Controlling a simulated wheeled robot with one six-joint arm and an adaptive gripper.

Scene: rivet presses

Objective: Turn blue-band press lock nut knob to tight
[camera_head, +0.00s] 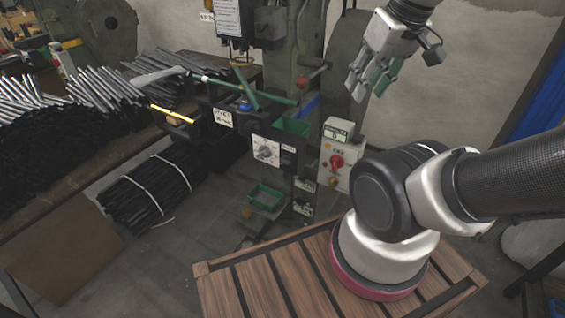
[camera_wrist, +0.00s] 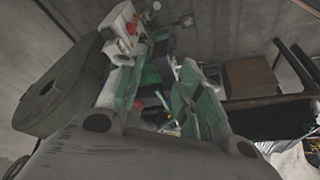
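A grey-green press (camera_head: 342,62) stands at centre, with a blue band (camera_head: 309,107) on its column. A white dial panel (camera_head: 266,151) with a round knob sits on its front. I cannot tell for certain which part is the lock nut knob or how it is set. My gripper (camera_head: 366,84) hangs in the air to the right of the press column, fingers pointing down, apart from the press. In the wrist view, its two green-padded fingers (camera_wrist: 160,98) are spread, with nothing held between them.
A switch box (camera_head: 336,158) with a red knob (camera_head: 337,161) stands right of the dial panel; it also shows in the wrist view (camera_wrist: 119,28). A red-ended lever (camera_head: 314,76) and green bar (camera_head: 262,93) stick out. Dark rods lie on the left bench (camera_head: 70,165).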

